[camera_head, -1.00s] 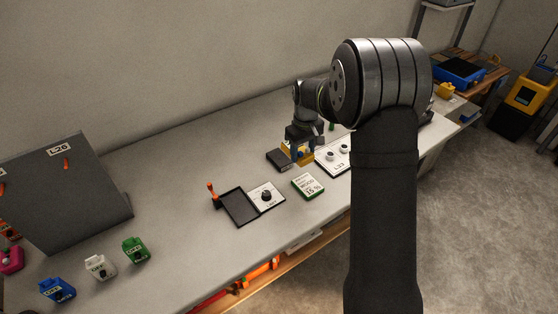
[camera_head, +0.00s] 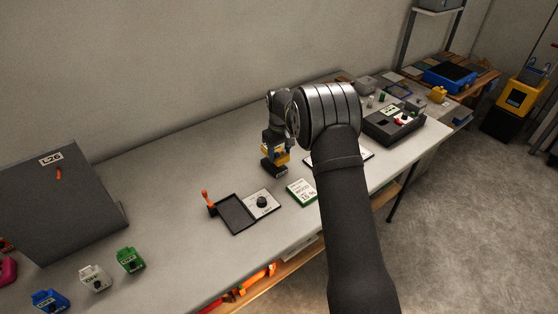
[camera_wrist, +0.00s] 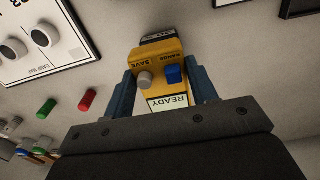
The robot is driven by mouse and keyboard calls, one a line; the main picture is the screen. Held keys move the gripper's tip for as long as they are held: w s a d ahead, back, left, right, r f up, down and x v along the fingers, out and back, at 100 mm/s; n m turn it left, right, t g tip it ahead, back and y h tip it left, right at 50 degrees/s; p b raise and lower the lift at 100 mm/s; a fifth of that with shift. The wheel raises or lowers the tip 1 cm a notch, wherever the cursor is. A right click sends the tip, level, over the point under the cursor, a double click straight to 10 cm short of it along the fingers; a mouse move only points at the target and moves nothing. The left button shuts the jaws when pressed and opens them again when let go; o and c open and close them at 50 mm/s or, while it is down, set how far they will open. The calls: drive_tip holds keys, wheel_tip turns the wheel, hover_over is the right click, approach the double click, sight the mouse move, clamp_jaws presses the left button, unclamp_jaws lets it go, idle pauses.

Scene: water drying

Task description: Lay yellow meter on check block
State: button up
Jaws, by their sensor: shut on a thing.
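The yellow meter (camera_head: 270,152) is held between the fingers of my gripper (camera_head: 277,147), low over the bench. In the wrist view the meter (camera_wrist: 160,73) shows a grey knob, a blue button and a READY label, with one finger of my gripper (camera_wrist: 162,88) on each side. The dark check block (camera_head: 274,171) lies on the bench directly below the meter in the head view. I cannot tell whether the meter touches the block. In the wrist view a dark labelled face shows at the meter's far end; I cannot tell whether it is the block.
A black tray (camera_head: 236,213) with an orange lever and a white dial plate (camera_head: 262,203) are in front. A WOOD card (camera_head: 301,192) lies to the right, near a white board partly hidden by my arm. Green (camera_head: 130,260), white (camera_head: 95,278) and blue (camera_head: 49,300) items stand front left.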

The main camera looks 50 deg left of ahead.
drive_tip(key=shift+a+f, duration=0.1)
drive_tip(key=shift+f, duration=1.9)
drive_tip(key=shift+f, duration=0.1)
drive_tip(key=shift+f, duration=0.15)
drive_tip(key=o, duration=1.1)
drive_tip(key=shift+o, duration=0.2)
wheel_tip(320, 180, up, 12)
drive_tip(key=shift+s+r, duration=0.1)
drive_tip(key=shift+r, duration=0.1)
